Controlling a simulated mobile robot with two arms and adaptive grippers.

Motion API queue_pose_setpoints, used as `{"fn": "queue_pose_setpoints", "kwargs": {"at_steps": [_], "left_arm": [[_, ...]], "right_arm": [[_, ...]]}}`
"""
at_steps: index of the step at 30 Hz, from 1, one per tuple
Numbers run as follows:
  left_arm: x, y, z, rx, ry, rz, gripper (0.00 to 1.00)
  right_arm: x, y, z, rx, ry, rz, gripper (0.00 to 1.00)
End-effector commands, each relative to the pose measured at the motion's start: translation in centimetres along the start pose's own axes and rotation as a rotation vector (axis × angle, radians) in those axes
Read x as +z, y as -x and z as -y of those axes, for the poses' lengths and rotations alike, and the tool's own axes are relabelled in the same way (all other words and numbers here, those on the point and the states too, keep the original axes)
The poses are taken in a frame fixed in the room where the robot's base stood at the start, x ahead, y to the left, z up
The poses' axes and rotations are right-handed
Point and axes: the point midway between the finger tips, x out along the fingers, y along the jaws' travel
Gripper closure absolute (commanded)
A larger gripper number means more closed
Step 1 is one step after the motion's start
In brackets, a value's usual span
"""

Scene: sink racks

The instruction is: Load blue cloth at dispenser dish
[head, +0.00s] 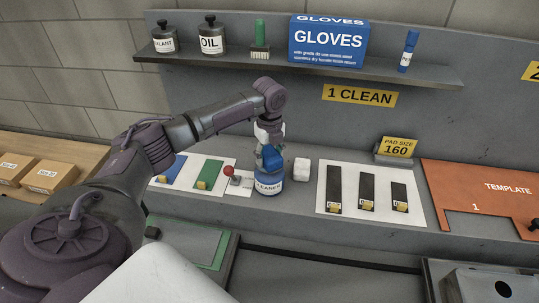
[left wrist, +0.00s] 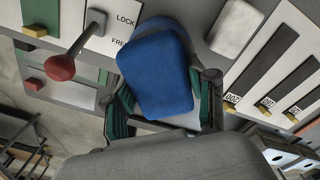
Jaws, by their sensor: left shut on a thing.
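My left gripper (head: 270,150) is shut on a folded blue cloth (head: 272,160), right above the dispenser. The cloth also shows in the left wrist view (left wrist: 163,75), between the green-lined fingers of the left gripper (left wrist: 165,112). The dispenser (head: 268,186) is a round container with a blue band lettered CLEANER, upright on the bench. The cloth and gripper cover its top, so I cannot tell whether the cloth touches the dish. My right gripper is not in view.
A red-knobbed lever (head: 229,171) on a LOCK/FREE plate stands close left of the dispenser. A white block (head: 302,169) sits close right. A white board with black strips (head: 368,194) lies further right. The shelf (head: 300,72) overhangs behind.

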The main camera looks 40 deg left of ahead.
Motion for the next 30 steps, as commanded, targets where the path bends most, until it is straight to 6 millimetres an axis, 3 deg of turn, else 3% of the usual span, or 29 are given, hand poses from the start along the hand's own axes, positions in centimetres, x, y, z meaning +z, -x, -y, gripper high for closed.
{"fn": "queue_pose_setpoints", "kwargs": {"at_steps": [30], "left_arm": [[-0.06,-0.99,-0.04,0.002,0.0,-0.001,0.72]], "right_arm": [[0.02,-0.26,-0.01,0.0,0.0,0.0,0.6]]}}
